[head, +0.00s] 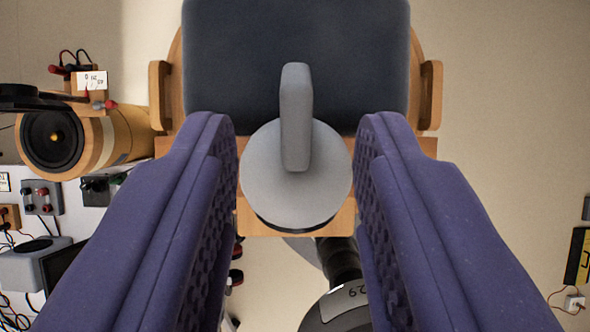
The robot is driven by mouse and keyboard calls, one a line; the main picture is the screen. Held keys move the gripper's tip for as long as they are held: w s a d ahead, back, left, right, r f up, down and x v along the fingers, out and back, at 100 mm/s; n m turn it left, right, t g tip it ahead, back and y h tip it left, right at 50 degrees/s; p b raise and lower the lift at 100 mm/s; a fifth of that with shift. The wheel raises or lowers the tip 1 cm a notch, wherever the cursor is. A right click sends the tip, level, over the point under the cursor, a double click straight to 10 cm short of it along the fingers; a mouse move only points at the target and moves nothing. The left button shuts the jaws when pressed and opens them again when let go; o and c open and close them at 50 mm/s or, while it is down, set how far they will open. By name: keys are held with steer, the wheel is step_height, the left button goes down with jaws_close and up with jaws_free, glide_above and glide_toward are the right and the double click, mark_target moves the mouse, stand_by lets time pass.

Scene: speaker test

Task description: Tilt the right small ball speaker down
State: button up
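A light grey ball-shaped body (325,195) with an upright grey fin (296,110) fills the middle of the head view. It looks like the small ball speaker. A dark rim shows along its lower edge, and its front face is hidden. My gripper (296,130) is open, with one purple padded finger on each side of the ball. Gaps show between both fingers and the ball, wider at the fin, so it does not look gripped. I cannot tell from this view whether it is the right one of a pair.
A dark padded seat-like piece (225,60) with wooden sides (431,95) lies behind the ball. A wooden cylinder speaker (105,140) with a black cone stands at left, near boxes and cables. A black round object (320,318) labelled 29 is below. The right side is mostly clear.

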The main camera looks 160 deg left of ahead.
mark_target(294, 216)
steer(key=v, duration=0.4)
steer(key=shift+s+r, duration=0.1)
steer(key=f+t+b, duration=0.1)
steer(key=b, duration=0.3)
steer(key=shift+w+y, duration=0.3)
steer(key=shift+w, duration=0.1)
steer(key=t+b, duration=0.1)
steer(key=b, duration=0.1)
steer(key=n+b, duration=0.1)
steer(key=b, duration=0.1)
steer(key=shift+w+d+f+t+b, duration=0.1)
steer(key=shift+w+d+t+b, duration=0.05)
steer(key=shift+w+t+b, duration=0.2)
steer(key=b, duration=0.2)
steer(key=t+b, duration=0.1)
steer(key=b, duration=0.1)
steer(key=shift+d+r+n+t+y, duration=0.2)
steer(key=shift+r+n+t+y, duration=0.1)
steer(key=shift+y, duration=0.1)
steer(key=s+d+r+n+t+b, duration=0.1)
steer(key=r+t+b, duration=0.4)
steer(key=b, duration=0.5)
steer(key=s+r+n, duration=0.1)
steer(key=s, duration=0.1)
steer(key=shift+s+d+y, duration=0.3)
